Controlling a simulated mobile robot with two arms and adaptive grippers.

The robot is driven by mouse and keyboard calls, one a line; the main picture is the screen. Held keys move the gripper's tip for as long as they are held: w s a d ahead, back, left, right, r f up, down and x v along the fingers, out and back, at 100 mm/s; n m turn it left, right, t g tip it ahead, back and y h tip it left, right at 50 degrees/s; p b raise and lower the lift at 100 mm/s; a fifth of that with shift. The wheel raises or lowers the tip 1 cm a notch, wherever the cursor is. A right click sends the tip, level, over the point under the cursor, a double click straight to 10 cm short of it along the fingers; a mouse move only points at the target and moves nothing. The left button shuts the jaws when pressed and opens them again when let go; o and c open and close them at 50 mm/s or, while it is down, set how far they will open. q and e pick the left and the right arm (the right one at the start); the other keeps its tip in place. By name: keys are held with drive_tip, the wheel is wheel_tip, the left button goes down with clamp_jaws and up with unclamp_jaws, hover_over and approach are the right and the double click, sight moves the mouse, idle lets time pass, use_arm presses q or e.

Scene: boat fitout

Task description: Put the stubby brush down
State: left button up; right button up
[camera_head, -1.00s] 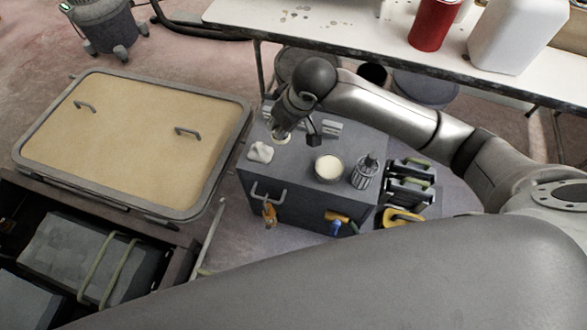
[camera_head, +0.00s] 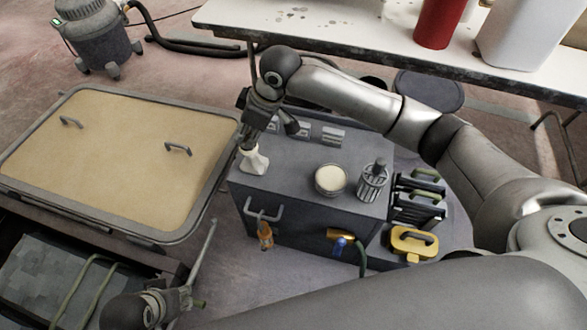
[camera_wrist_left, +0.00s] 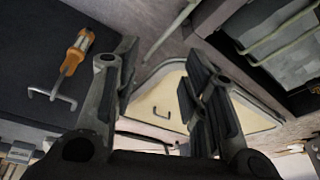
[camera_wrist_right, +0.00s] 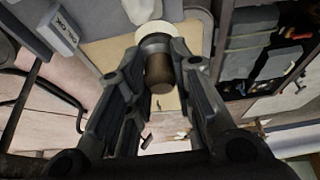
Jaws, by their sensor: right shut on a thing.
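The stubby brush has a brown handle (camera_wrist_right: 159,73) and a pale ring at its far end, seen in the right wrist view. My right gripper (camera_head: 250,135) is shut on it over the left part of the grey cabinet top (camera_head: 294,170). In the head view the brush's pale end overlaps a white crumpled cloth (camera_head: 255,163); I cannot tell whether they touch. My left gripper (camera_wrist_left: 155,88) is open and empty; its arm shows at the lower left of the head view.
A tub of cream filling (camera_head: 330,180) and a grey wire-sided holder (camera_head: 372,182) stand on the cabinet top. Small grey blocks (camera_head: 333,135) lie at its back. An orange-handled screwdriver (camera_head: 265,233) hangs at the front handle. A tan hatch panel (camera_head: 115,160) lies left.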

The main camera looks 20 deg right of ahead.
drive_tip(key=s+d+f+b, duration=0.1)
drive_tip(key=d+f, duration=0.1)
drive_tip(key=d, duration=0.1)
drive_tip(key=s+d+f, duration=0.1)
drive_tip(key=d+f, duration=0.2)
drive_tip(key=s+d+f+b, duration=0.1)
drive_tip(key=s+d+f, duration=0.1)
drive_tip(key=d+f, duration=0.1)
drive_tip(key=shift+d+b, duration=0.2)
drive_tip(key=shift+b, duration=0.15)
drive_tip(key=shift+s+d+f, duration=0.25)
drive_tip(key=shift+d+f, duration=0.1)
drive_tip(key=shift+f, duration=0.15)
wheel_tip(320, 180, down, 2)
drive_tip(key=shift+a+f+b, duration=0.1)
drive_tip(key=shift+f+b, duration=0.1)
drive_tip(key=shift+b, duration=0.6)
drive_tip(key=shift+f, duration=0.1)
use_arm(q)
drive_tip(key=w+d+r+t, duration=0.1)
drive_tip(key=w+r+t, duration=0.3)
drive_tip(key=w, duration=0.1)
drive_tip(key=shift+w+d+r+h, duration=0.15)
drive_tip(key=shift+d+r+h, duration=0.05)
drive_tip(key=shift+d+h, duration=0.2)
use_arm(e)
drive_tip(key=o, duration=0.9)
drive_tip(key=shift+f, duration=0.1)
use_arm(q)
drive_tip(key=shift+f, duration=0.1)
